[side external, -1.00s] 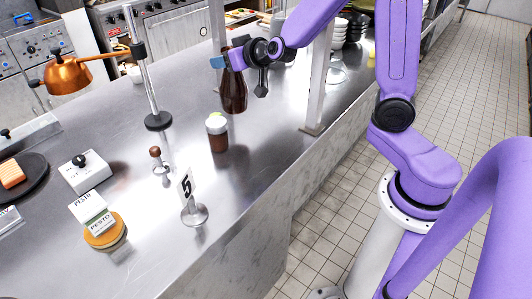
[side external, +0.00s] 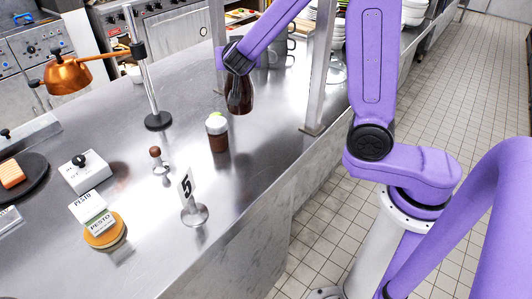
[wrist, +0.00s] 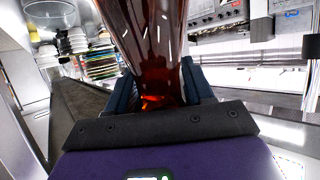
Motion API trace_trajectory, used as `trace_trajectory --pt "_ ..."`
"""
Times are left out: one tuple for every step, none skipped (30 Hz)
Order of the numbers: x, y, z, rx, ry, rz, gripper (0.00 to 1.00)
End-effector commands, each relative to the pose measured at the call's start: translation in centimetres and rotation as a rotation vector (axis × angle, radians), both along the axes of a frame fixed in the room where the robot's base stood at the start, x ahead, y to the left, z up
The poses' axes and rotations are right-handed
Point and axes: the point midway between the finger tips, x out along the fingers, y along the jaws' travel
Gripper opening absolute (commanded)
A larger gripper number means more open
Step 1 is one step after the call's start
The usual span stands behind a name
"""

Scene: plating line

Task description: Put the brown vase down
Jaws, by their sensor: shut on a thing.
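The brown vase (side external: 240,96) is a dark, glossy, translucent vessel above the steel counter in the side view. It fills the upper middle of the wrist view (wrist: 148,45). My gripper (wrist: 160,88) is shut on it, with a blue finger on each side of the glass. In the side view my wrist hides the vase's upper part and the fingers. The vase looks about upright; I cannot tell whether its base touches the counter (side external: 120,200).
A brown jar with a pale top (side external: 217,133) stands just in front of the vase. A lamp pole (side external: 150,80) is to the left and a steel post (side external: 317,75) to the right. A number 5 sign (side external: 190,195) stands nearer. Bare counter lies between.

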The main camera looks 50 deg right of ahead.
Motion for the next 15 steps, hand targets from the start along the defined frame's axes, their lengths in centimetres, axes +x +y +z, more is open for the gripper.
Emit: trace_trajectory --pt "-0.9 0.3 0.0 -0.001 0.000 -0.040 0.00" --pt "-1.4 0.3 -0.1 0.000 0.000 -0.067 0.00" --pt "-2.2 0.4 -0.2 0.000 0.001 -0.104 0.00" --pt "-2.8 0.4 -0.2 0.000 0.001 -0.130 0.00" --pt "-3.5 0.5 -0.3 -0.001 0.001 -0.157 0.00" --pt "-4.3 0.6 -0.4 0.000 0.001 -0.190 0.00" --pt "-4.9 0.7 -0.5 0.000 0.001 -0.214 0.00" --pt "-5.6 0.7 -0.5 0.000 0.002 -0.237 0.00" --pt "-6.4 0.8 -0.6 -0.001 0.002 -0.266 0.00" --pt "-7.0 0.9 -0.6 -0.001 0.002 -0.287 0.00" --pt "-7.5 0.9 -0.7 0.001 0.001 -0.307 0.00" --pt "-8.1 0.9 -0.8 0.000 0.000 -0.330 0.00" --pt "-8.6 1.0 -0.8 0.000 0.001 -0.345 0.00" --pt "-9.0 1.0 -0.9 0.000 0.001 -0.359 0.00" --pt "-9.5 1.1 -0.9 -0.001 0.001 -0.374 0.00"
